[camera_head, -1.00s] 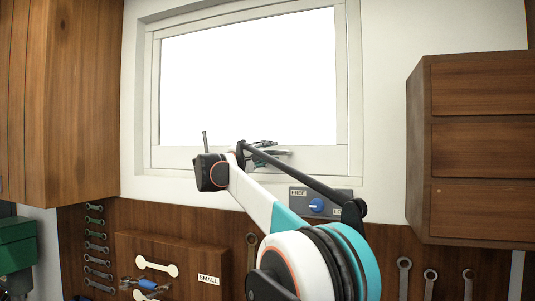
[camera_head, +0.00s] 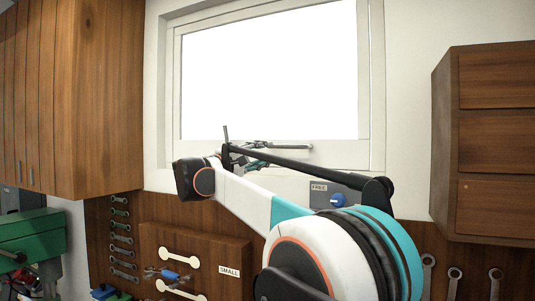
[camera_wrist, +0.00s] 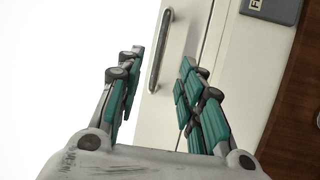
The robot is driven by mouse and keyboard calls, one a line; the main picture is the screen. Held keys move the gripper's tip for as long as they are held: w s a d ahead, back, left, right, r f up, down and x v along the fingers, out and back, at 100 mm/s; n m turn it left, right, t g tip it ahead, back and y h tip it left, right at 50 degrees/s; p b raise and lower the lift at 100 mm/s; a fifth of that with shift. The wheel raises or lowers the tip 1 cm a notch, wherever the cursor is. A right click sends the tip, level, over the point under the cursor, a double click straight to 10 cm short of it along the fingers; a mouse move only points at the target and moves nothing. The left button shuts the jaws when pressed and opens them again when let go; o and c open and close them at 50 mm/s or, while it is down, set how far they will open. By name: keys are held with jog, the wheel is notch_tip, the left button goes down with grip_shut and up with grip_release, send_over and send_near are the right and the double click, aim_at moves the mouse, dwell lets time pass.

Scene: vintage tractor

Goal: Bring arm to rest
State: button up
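My gripper (camera_wrist: 155,85) shows in the wrist view with its two green-padded fingers spread apart and nothing between them. Beyond the fingers is the window frame with a grey handle (camera_wrist: 160,50). In the head view my arm reaches up and away toward the window. My gripper (camera_head: 262,150) there is small and partly hidden behind my arm links, in front of the lower window frame. I cannot tell whether it touches the frame.
A grey panel with a blue knob (camera_head: 338,200) is on the wall below the window (camera_head: 270,75). Wooden cabinets stand left (camera_head: 95,100) and right (camera_head: 490,135). Wrenches (camera_head: 121,240) hang on the wooden board, near a "SMALL" label (camera_head: 229,271). A green machine (camera_head: 35,235) is at the lower left.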

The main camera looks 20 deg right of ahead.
dwell(0.4)
jog(key=s+d+f+y+b, duration=0.1)
jog(key=s+f+y+b, duration=0.35)
jog(key=f, duration=0.65)
jog(key=s+d+f+g+y+b, duration=0.1)
jog(key=s+f+b, duration=0.6)
jog(key=f, duration=0.4)
jog(key=s+d+f+y+b, duration=0.25)
jog(key=s+f+b, duration=0.25)
jog(key=s+f, duration=0.5)
jog(key=s+a+f+m+y+b, duration=0.1)
jog(key=s+a+f+y+b, duration=0.2)
jog(key=f, duration=1.2)
jog(key=s+a+f+m+y+b, duration=0.1)
jog(key=s+a+f+y+b, duration=0.3)
jog(key=s+f+b, duration=0.5)
jog(key=s+a+f+m+y+b, duration=0.1)
jog(key=s+a+f+y+b, duration=0.2)
jog(key=f, duration=1.8)
jog(key=s+a+b, duration=0.3)
jog(key=s, duration=0.3)
jog(key=shift+s+a+m+t+y, duration=0.3)
jog(key=shift+s+t, duration=0.1)
jog(key=shift+w+a, duration=0.1)
